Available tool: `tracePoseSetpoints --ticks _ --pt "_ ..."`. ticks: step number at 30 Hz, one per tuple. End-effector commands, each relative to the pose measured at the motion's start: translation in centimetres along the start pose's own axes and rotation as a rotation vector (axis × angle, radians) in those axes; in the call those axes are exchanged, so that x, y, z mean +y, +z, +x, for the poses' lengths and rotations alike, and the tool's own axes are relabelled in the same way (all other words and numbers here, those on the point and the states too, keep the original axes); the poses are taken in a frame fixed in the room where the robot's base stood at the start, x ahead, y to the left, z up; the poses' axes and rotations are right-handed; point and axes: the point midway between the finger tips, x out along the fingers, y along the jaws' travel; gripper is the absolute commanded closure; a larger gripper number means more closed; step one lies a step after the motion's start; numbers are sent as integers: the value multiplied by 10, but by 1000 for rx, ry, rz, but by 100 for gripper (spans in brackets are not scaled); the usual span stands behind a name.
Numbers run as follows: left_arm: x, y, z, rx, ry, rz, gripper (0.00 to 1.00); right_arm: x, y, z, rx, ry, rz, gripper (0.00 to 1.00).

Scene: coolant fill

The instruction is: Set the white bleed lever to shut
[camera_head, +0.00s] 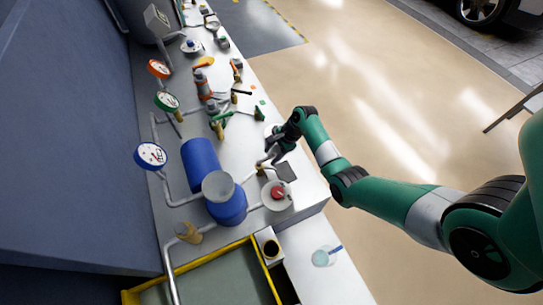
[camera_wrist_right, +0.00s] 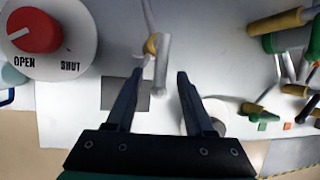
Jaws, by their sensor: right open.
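A pale grey-white lever (camera_wrist_right: 162,62) on a brass-coloured valve body (camera_wrist_right: 151,44) shows in the right wrist view; I take it as the white bleed lever. A thin pipe runs up from the valve. My right gripper (camera_wrist_right: 160,74) is open, its two dark fingers on either side of the lever's free end in the picture. I see a gap at each finger and cannot tell the depth. In the head view, the right gripper (camera_head: 268,156) is over the bench near the brass valve (camera_head: 261,169), partly hiding the lever. My left gripper is not in view.
A red knob (camera_wrist_right: 36,30) on a white disc marked OPEN and SHUT sits left of the lever; it also shows in the head view (camera_head: 277,191). A dark square plate (camera_wrist_right: 125,94) lies nearby. Brass-handled valves (camera_wrist_right: 278,22) stand right. A blue tank (camera_head: 199,160) crowds the left.

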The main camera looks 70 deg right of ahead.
Motion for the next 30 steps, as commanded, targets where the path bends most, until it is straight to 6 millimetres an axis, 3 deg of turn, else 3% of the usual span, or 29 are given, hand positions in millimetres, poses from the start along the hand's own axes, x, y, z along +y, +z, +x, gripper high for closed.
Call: tracePoseSetpoints --ticks 8,17,30 --pt "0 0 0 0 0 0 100 0 0 3 0 -1 0 47" --pt "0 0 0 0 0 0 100 0 0 3 0 0 0 99" --pt "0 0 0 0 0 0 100 0 0 3 0 0 0 100"
